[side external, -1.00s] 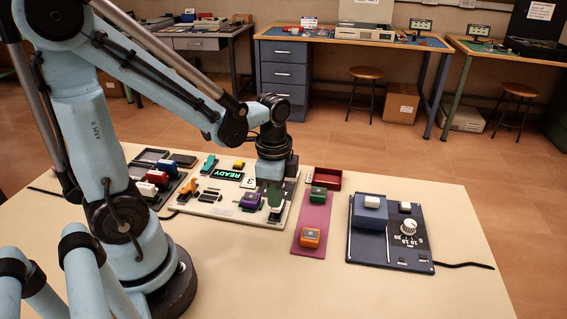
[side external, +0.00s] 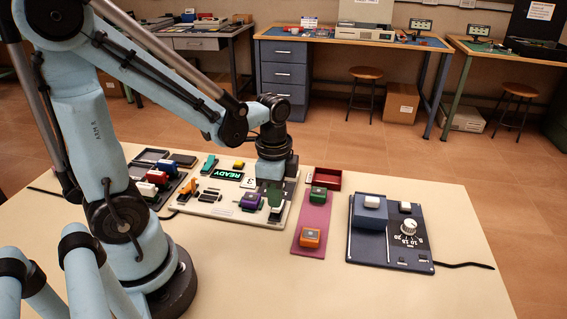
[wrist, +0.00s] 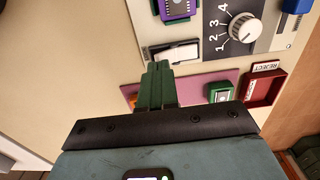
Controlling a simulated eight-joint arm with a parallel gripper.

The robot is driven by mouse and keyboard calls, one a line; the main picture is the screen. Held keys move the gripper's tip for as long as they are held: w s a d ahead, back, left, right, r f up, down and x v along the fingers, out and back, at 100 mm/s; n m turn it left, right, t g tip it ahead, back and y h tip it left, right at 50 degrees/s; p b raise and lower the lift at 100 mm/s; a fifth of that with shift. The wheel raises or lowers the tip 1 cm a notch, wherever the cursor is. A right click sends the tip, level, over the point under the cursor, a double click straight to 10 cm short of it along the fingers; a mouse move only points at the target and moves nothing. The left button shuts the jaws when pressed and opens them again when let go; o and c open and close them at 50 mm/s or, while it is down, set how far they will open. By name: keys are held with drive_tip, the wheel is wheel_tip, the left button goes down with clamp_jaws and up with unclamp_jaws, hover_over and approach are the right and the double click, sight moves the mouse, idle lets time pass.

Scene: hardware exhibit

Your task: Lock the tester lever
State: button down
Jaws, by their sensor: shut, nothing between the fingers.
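The tester (side external: 205,210) is a pale board with a lit READY display (side external: 227,175) and a purple socketed part (side external: 250,201).
A purple mat (side external: 311,225) to the right holds a green block (side external: 318,194) and an orange block (side external: 311,238). A red REJECT bin (wrist: 263,89) stands behind. A blue dial unit (side external: 390,245) lies further right. The front table is clear.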

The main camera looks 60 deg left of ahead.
sight(276, 210)
drive_tip(key=shift+f, duration=1.1)
idle(0.3)
drive_tip(key=shift+r, duration=3.55)
drive_tip(key=d+r+n+t, duration=0.1)
drive_tip(key=n+t, duration=0.1)
drive_tip(key=n, duration=0.1)
drive_tip(key=d+r+n+t, duration=0.1)
drive_tip(key=n+t, duration=0.1)
drive_tip(key=n, duration=0.1)
drive_tip(key=w+d+r+n+t, duration=0.1)
drive_tip(key=r+n+t, duration=0.1)
drive_tip(key=n+t, duration=0.1)
drive_tip(key=shift+d+r, duration=0.1)
drive_tip(key=shift+d, duration=0.05)
